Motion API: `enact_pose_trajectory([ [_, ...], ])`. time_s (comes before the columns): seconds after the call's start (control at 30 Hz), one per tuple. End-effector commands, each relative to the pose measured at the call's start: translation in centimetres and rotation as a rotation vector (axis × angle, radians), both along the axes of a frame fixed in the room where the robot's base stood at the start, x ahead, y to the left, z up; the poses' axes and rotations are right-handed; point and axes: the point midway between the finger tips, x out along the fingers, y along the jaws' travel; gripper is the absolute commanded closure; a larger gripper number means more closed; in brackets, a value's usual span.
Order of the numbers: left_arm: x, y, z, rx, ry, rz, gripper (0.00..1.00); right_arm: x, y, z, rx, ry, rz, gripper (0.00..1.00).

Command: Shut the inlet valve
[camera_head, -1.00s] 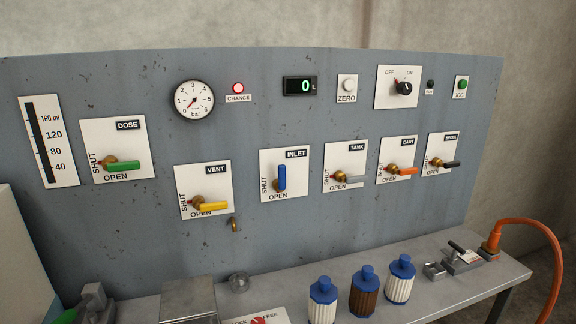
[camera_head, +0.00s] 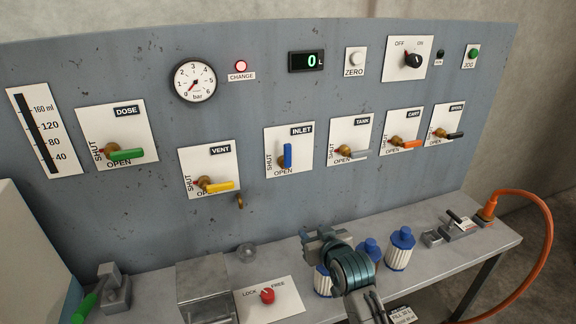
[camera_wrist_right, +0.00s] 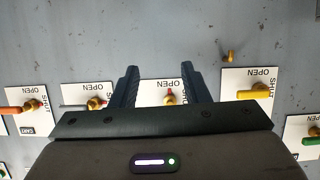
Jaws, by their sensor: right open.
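The inlet valve is a white plate (camera_head: 304,163) labelled INLET on the grey panel, with a blue handle (camera_head: 287,155) standing upright, parallel to the SHUT lettering at its left. OPEN is written below. My right gripper (camera_head: 322,240) is below and in front of this plate, over the bench, apart from the handle. In the right wrist view, which is upside down, my right gripper (camera_wrist_right: 172,83) is open and empty, with the inlet plate (camera_wrist_right: 150,88) showing between its fingers. The blue handle is hidden there behind the gripper body. My left gripper is not in view.
The vent valve (camera_head: 216,186) with a yellow handle is at the left; the tank valve (camera_head: 358,153) with a grey handle is at the right. Blue-capped cartridges (camera_head: 400,250) stand on the bench, partly behind my arm. A red LOCK/FREE knob (camera_head: 267,295) is in front.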

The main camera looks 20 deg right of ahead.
Motion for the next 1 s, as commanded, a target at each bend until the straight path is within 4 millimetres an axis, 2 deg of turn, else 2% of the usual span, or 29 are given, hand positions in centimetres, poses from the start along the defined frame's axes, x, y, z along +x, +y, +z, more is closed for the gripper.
enact_pose_trajectory([
  [0.03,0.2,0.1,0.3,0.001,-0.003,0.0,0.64,1.9,0.3,3.4,0.009,-0.078,0.003,0.58],
  [0.1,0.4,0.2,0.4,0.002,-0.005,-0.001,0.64,3.9,0.7,7.5,0.018,-0.178,0.006,0.58],
  [0.2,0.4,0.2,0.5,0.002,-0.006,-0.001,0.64,5.7,1.1,12.0,0.029,-0.285,0.01,0.58],
  [0.3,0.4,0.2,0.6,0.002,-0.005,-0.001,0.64,6.6,1.3,14.7,0.036,-0.35,0.013,0.58],
  [0.4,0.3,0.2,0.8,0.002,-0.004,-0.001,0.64,7.2,1.4,15.9,0.039,-0.377,0.013,0.58],
  [0.57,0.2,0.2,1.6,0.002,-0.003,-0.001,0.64,9.0,1.5,16.3,0.039,-0.38,0.014,0.58],
  [0.8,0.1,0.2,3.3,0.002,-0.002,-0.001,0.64,13.5,1.6,16.3,0.039,-0.378,0.014,0.58],
  [1.0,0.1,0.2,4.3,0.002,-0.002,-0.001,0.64,16.3,1.7,16.1,0.039,-0.378,0.013,0.58],
])
